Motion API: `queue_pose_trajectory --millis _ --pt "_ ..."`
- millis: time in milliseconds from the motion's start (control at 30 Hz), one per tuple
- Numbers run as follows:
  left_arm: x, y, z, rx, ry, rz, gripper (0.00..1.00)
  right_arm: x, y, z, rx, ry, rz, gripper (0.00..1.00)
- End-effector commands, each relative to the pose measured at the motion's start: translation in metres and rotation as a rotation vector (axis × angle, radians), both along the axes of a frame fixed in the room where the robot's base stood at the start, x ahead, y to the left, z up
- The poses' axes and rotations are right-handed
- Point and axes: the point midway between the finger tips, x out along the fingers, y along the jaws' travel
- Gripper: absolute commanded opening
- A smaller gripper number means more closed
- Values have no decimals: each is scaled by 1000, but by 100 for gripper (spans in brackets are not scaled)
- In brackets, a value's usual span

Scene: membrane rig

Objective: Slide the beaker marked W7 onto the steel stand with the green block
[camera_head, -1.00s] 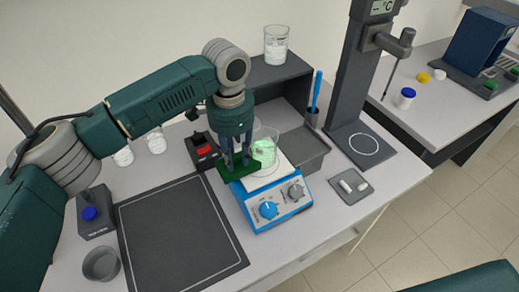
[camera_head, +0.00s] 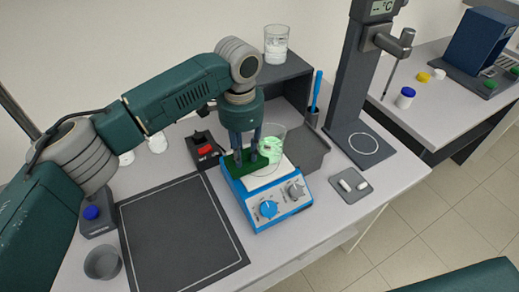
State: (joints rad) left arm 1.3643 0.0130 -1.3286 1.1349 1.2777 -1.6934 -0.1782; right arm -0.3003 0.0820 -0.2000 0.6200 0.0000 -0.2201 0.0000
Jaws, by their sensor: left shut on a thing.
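My left gripper (camera_head: 245,152) points down over the blue hotplate (camera_head: 280,208) and is shut on the green block (camera_head: 234,169), held low at the left side of the white plate top. A clear beaker (camera_head: 274,139) with pale green contents stands beyond the block, on the right part of the plate top. The gripper partly hides it, and I cannot tell whether block and beaker touch. No W7 mark can be read. The grey steel stand (camera_head: 309,153) adjoins the hotplate at the right. My right gripper is not in view.
A dark box (camera_head: 203,149) with a red switch is left of the hotplate. Another beaker (camera_head: 276,45) stands on a dark shelf behind. A tall column (camera_head: 347,85) rises at the right. A dark mat (camera_head: 180,235) lies bare at front left.

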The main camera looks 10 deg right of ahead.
Motion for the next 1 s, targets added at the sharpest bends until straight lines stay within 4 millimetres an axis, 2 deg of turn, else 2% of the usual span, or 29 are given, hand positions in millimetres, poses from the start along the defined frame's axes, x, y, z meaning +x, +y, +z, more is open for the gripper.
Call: queue_pose_trajectory --millis 1000 --pt "10 -30 -1 0 -1 -1 0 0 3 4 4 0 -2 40"
